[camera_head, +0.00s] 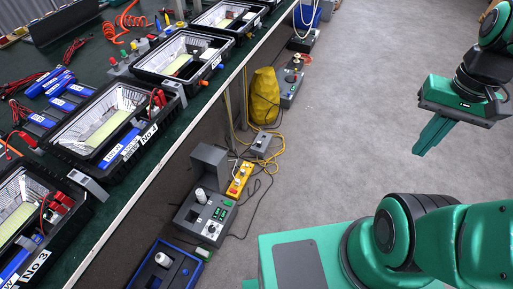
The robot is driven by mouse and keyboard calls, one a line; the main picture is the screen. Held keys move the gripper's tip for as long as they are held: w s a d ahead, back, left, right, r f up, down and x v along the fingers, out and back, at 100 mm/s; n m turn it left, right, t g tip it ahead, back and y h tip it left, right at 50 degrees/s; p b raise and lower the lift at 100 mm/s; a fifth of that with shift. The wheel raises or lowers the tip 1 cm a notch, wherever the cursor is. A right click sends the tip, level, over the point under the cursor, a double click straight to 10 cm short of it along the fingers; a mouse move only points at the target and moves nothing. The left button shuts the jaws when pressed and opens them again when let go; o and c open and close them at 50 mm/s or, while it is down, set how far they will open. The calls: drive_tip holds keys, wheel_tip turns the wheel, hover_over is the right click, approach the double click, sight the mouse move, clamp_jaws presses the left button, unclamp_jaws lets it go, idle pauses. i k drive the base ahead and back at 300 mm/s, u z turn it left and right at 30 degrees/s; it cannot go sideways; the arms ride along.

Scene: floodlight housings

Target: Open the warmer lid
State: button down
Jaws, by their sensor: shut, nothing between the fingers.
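My gripper (420,149) is at the upper right, over bare floor and well apart from the bench. Its green fingers point down to the left, lie together and hold nothing. I cannot pick out a warmer or its lid for certain. A grey device (197,224) with knobs and an upright grey panel (209,168) stands on the floor beside the bench. I cannot tell whether that panel is a lid.
Black floodlight housings line the green bench (110,208), among them one marked No.4 (107,173). A blue-rimmed box (136,278), a yellow control box (239,178), a yellow sack (264,97) and loose cables lie below. The grey floor (350,110) in the middle is clear.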

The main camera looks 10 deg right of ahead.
sight(209, 162)
drive_tip(key=z, duration=0.6)
drive_tip(key=k, duration=0.8)
drive_tip(key=z, duration=0.6)
drive_tip(key=i, duration=1.6)
drive_tip(key=u, duration=1.25)
drive_tip(key=i, duration=0.9)
drive_tip(key=u, duration=0.65)
